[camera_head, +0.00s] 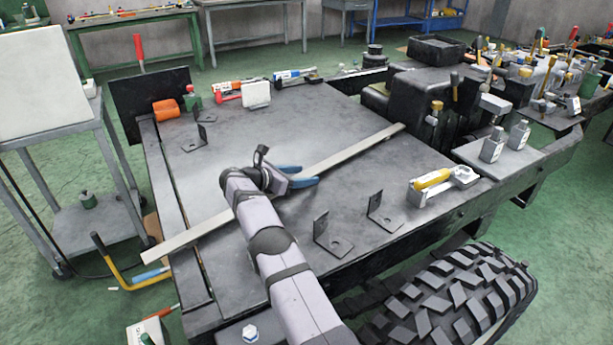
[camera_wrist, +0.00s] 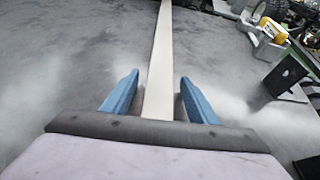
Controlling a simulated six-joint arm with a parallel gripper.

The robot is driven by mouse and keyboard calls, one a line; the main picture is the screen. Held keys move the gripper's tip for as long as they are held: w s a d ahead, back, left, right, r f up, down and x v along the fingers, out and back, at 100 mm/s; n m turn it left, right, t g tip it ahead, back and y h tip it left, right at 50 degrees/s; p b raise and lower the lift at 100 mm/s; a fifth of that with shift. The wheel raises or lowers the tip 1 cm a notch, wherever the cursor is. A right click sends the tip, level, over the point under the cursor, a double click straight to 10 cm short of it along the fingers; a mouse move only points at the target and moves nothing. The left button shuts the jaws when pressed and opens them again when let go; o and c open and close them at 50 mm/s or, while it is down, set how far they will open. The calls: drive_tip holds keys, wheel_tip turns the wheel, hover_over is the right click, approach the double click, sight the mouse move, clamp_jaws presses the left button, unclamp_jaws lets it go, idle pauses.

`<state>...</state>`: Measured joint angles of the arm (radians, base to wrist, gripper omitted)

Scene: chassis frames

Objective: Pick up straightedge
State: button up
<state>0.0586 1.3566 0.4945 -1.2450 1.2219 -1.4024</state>
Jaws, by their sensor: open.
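The straightedge (camera_head: 347,153) is a long, thin, pale bar. It lies diagonally across the dark flat chassis top (camera_head: 230,135), and its lower-left end sticks out past the left edge. My gripper (camera_head: 304,177) is at the middle of the bar, with blue fingers. In the wrist view the straightedge (camera_wrist: 160,60) runs between the two open blue fingers (camera_wrist: 158,92), with a gap on each side. My arm hides part of the bar in the head view. I cannot tell how high the fingertips are above the surface.
Angle brackets (camera_head: 333,236) stand on the chassis top near the front edge and at the far left. A yellow-handled tool (camera_head: 433,180) lies at the right. An orange cylinder (camera_head: 166,109) and a white box (camera_head: 256,94) sit along the back. The surface around the bar is mostly clear.

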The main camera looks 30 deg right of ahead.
clamp_jaws()
idle(1.4)
drive_tip(key=shift+w+r, duration=0.1)
drive_tip(key=shift+r, duration=0.2)
